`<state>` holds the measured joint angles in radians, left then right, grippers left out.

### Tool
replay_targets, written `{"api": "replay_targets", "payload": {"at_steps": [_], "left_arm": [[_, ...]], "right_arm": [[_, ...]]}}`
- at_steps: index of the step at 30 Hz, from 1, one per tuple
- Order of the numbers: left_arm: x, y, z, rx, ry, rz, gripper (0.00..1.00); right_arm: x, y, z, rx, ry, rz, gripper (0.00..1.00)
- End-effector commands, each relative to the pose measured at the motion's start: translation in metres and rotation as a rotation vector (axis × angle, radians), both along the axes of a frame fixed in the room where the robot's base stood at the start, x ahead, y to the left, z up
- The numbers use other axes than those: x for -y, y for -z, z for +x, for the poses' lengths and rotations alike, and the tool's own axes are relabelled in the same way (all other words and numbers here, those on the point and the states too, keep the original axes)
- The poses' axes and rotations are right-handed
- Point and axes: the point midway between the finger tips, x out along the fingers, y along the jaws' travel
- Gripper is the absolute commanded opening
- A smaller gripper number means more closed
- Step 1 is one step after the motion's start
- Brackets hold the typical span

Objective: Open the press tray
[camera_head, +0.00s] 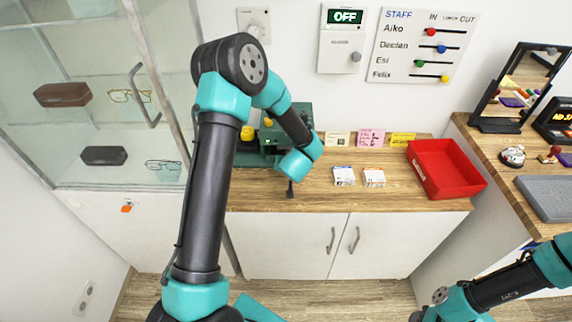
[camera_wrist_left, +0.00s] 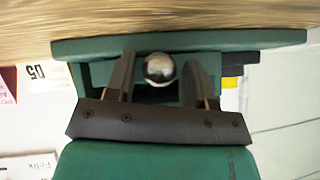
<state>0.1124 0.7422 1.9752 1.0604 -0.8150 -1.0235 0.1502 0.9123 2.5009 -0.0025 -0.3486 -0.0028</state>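The green press (camera_head: 268,138) stands on the wooden counter at the back, partly hidden behind my left arm. In the left wrist view, its green base (camera_wrist_left: 225,41) shows with a shiny round metal knob (camera_wrist_left: 159,68) in front of a green face. My left gripper (camera_wrist_left: 158,78) is open, with one dark finger on each side of the knob. A narrow gap shows between the knob and each finger. How far out the tray stands cannot be told. My right gripper is outside the views.
Two small white boxes (camera_head: 344,176) and a red bin (camera_head: 446,170) stand to the right on the counter (camera_head: 320,192). Small cards (camera_head: 371,138) stand along the wall. A glass cabinet (camera_head: 95,100) is at left. My right arm is low at right.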

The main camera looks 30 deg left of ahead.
Motion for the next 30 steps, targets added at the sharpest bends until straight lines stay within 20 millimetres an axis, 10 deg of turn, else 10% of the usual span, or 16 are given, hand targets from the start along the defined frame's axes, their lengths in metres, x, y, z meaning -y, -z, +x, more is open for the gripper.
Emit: {"api": "replay_targets", "payload": {"at_steps": [15,30], "left_arm": [[0.0,0.0,0.0,0.0,0.0,0.0,0.0],[0.025,0.001,-0.04,-0.005,0.004,0.0,0.0]], "right_arm": [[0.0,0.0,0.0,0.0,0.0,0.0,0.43],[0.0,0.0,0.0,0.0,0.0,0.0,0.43]]}}
